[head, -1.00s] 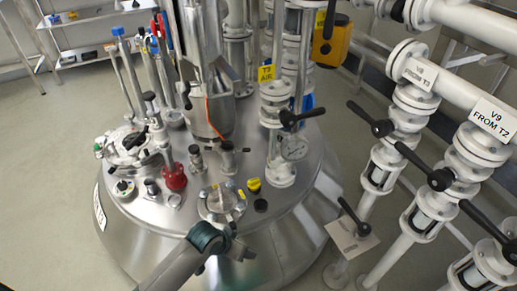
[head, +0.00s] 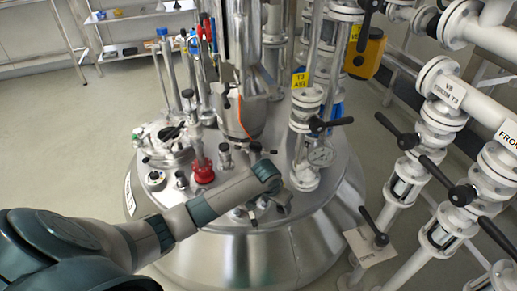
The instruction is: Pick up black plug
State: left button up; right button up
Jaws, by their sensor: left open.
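My left arm reaches in from the lower left, over the round steel vessel lid (head: 340,190). My right gripper is out of view.
A red knob (head: 203,172) stands left of my wrist. White pipes with black levers (head: 462,194) fill the right side. A shelf (head: 150,33) stands at the back left.

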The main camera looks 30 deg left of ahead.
pick_arm(q)
jog(key=w+a+r+n+y, duration=0.1)
jog(key=w+a+r+n, duration=0.1)
jog(key=w+a+r, duration=0.6)
jog(key=n, duration=0.3)
send_near(255, 142)
jog(key=f, duration=0.2)
jog(key=shift+w+d+f+t+y, duration=0.15)
jog(key=shift+w+f+t+y, duration=0.15)
jog(key=shift+w+y, duration=0.1)
jog(key=shift+x, duration=0.8)
jog(key=shift+f, duration=0.35)
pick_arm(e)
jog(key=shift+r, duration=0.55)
pick_arm(q)
jog(key=shift+f, duration=0.1)
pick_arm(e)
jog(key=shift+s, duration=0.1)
